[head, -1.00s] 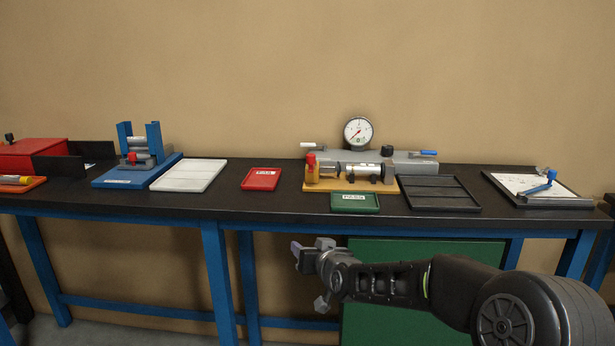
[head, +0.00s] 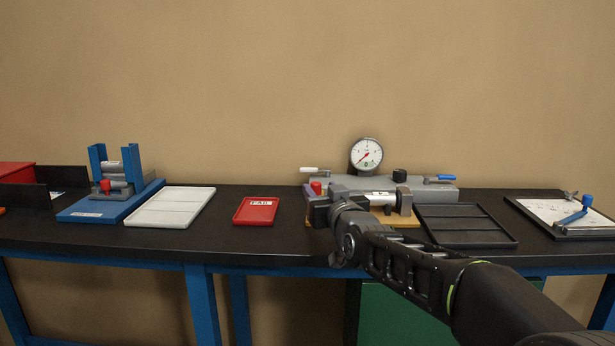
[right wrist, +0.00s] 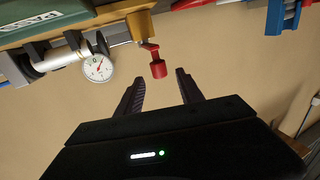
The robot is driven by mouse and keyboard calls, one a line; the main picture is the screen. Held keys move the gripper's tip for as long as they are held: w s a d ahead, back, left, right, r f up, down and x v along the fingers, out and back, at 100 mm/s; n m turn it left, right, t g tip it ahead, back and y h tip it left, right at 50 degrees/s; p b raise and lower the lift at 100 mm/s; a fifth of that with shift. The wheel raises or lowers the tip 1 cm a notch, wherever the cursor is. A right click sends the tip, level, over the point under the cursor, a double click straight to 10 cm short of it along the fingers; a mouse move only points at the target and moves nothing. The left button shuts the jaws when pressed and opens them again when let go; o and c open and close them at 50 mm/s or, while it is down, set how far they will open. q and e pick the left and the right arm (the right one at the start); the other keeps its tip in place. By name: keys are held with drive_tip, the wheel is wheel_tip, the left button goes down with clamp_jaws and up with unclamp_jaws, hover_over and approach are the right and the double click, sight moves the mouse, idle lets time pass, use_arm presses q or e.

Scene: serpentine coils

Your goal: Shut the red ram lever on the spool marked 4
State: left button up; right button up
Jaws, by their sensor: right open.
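A red lever knob (head: 317,188) stands at the left end of a fixture with a light metal cylinder on a wooden base (head: 400,220). I cannot read a 4 on it. My right gripper (head: 312,208) is open at this left end and hides much of it. In the right wrist view the red lever (right wrist: 158,69) hangs from a brass-coloured block (right wrist: 141,27), close ahead of and between the open, empty fingertips (right wrist: 160,84). Contact cannot be told. My left gripper is not in view.
A grey block (head: 350,183) with white and blue handles and a dial gauge (head: 366,154) are behind. A red FAIL tray (head: 256,211) and white tray (head: 171,206) lie left, then a blue stand (head: 97,205). A black tray (head: 468,240) lies right. The green PASS tray (right wrist: 35,24) shows in the wrist view.

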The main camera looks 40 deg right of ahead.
sight(314, 182)
drive_tip(key=shift+s+r, duration=0.1)
drive_tip(key=shift+s, duration=0.15)
drive_tip(key=p+x, duration=0.2)
drive_tip(key=x, duration=0.4)
drive_tip(key=shift+w+d, duration=0.1)
drive_tip(key=shift+w, duration=0.25)
drive_tip(key=shift+w+d, duration=0.2)
drive_tip(key=shift+w, duration=0.35)
drive_tip(key=shift+c, duration=0.5)
clamp_jaws()
